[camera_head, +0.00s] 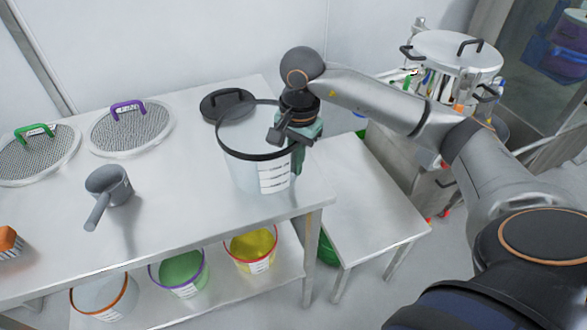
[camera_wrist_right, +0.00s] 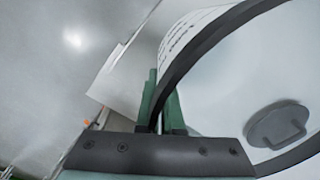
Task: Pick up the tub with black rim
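The tub with black rim (camera_head: 238,172) is a whitish, see-through pail with a white label, upright at the right end of the steel table. Its black rim also shows in the right wrist view (camera_wrist_right: 205,42). My right gripper (camera_head: 298,160) points down at the right side of the tub. In the wrist view its green fingers (camera_wrist_right: 162,105) lie close together on both sides of the rim and wall, pinching them. I see no clear gap between the tub and the table. My left gripper is not in view.
A black lid (camera_head: 225,103) lies behind the tub. A grey scoop (camera_head: 110,187), mesh sieves with purple (camera_head: 130,132) and green (camera_head: 38,150) handles, and an orange brush (camera_head: 8,243) are left. Several coloured-rim tubs stand below. A lower bench (camera_head: 365,215) at right is clear.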

